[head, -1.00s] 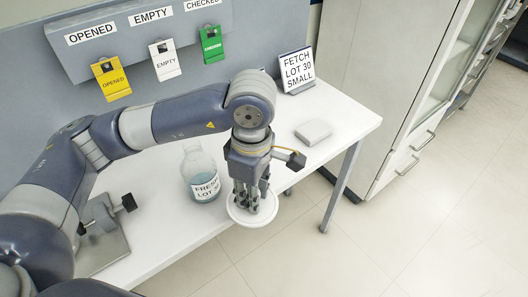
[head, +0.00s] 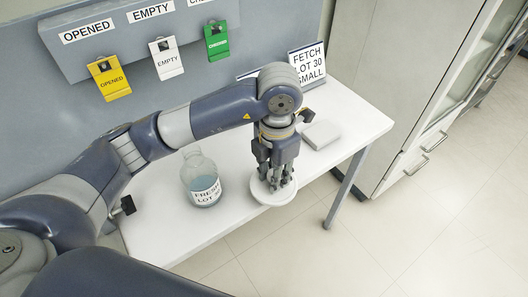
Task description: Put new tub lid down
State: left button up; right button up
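The white round tub lid (head: 284,195) is under my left gripper (head: 275,186) at the table's front edge. The gripper points down with its fingers around the middle of the lid and appears shut on it; the fingers hide the grip point. The lid looks level and overlaps the front edge in the picture. I cannot tell whether it touches the white table (head: 236,205). My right gripper is not in view.
A clear bottle labelled FRESH LOT 30 (head: 203,184) stands left of the lid. A flat white block (head: 321,134) lies behind it, near a FETCH LOT 30 SMALL sign (head: 308,65). Yellow (head: 109,79), white (head: 166,58) and green (head: 217,41) tags hang behind. The table's right end is clear.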

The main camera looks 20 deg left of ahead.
pick_arm(q)
jog(key=w+a, duration=0.1)
jog(key=w, duration=0.1)
jog(key=w+a+p, duration=0.1)
jog(key=w+a, duration=0.1)
jog(key=w, duration=0.1)
jog(key=w+a+f+p, duration=0.1)
jog(key=w+a, duration=0.1)
jog(key=w, duration=0.1)
notch_tip(320, 180, down, 3)
jog(key=shift+r+p, duration=0.2)
jog(key=shift+p, duration=0.65)
jog(key=shift+f, duration=0.45)
jog(key=shift+f, duration=0.2)
jog(key=o, duration=1)
jog(key=shift+r, duration=0.1)
